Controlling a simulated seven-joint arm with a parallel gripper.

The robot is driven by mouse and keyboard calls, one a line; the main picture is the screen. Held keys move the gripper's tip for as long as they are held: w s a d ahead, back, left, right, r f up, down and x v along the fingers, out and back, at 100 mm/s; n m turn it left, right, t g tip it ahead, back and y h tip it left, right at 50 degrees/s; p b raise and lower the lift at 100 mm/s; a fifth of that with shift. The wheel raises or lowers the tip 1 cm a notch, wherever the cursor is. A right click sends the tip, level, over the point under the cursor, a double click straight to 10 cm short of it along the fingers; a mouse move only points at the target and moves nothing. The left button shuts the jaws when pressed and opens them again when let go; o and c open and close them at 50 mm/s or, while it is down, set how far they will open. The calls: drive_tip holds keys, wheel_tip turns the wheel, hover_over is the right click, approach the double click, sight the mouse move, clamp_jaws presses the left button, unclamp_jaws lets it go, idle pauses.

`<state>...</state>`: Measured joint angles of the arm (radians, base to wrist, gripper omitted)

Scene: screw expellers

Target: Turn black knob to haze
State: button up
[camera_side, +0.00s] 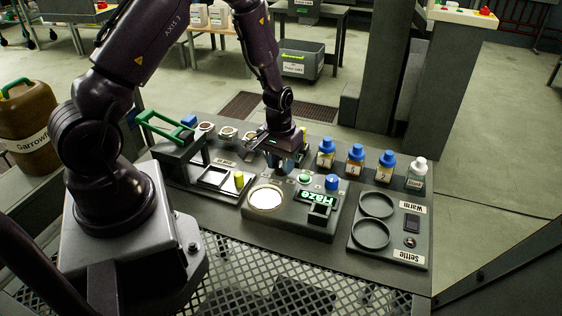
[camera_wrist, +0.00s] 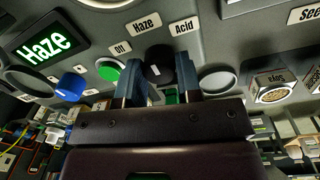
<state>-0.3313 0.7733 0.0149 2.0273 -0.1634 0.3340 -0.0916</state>
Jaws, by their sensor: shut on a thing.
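In the wrist view the black knob (camera_wrist: 157,57) sits on the grey panel, below labels for Haze (camera_wrist: 147,23) and Acid (camera_wrist: 183,27), with a third label (camera_wrist: 122,47) to the left. My gripper (camera_wrist: 159,72) has its two blue fingers on either side of the knob, shut on it. A small pale mark shows on the knob; its exact heading is hard to read. The lit display (camera_wrist: 43,46) reads "Haze" in green-edged letters. In the side view my gripper (camera_side: 286,163) is down at the console (camera_side: 300,224), and its fingers hide the knob.
A green button (camera_side: 305,178) and a blue knob (camera_side: 332,182) sit right of my gripper. Blue-capped bottles (camera_side: 356,158) stand behind. A round lit plate (camera_side: 266,199) lies in front. A tray with round wells (camera_side: 410,250) is at right.

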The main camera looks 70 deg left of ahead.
sight(279, 163)
drive_tip(key=o, duration=0.9)
drive_tip(key=shift+o, duration=0.2)
drive_tip(key=shift+r, duration=0.1)
wheel_tip(279, 163, up, 13)
drive_tip(key=shift+s+a, duration=0.2)
drive_tip(key=s+d+r+m+t, duration=0.2)
drive_tip(key=s+d+r, duration=0.4)
drive_tip(key=r, duration=0.3)
drive_tip(key=s+d+r+m+t, duration=0.3)
drive_tip(key=s+d+r+m, duration=0.1)
drive_tip(key=s+r, duration=0.4)
drive_tip(key=shift+d+r+m, duration=0.4)
drive_tip(key=shift+d, duration=0.5)
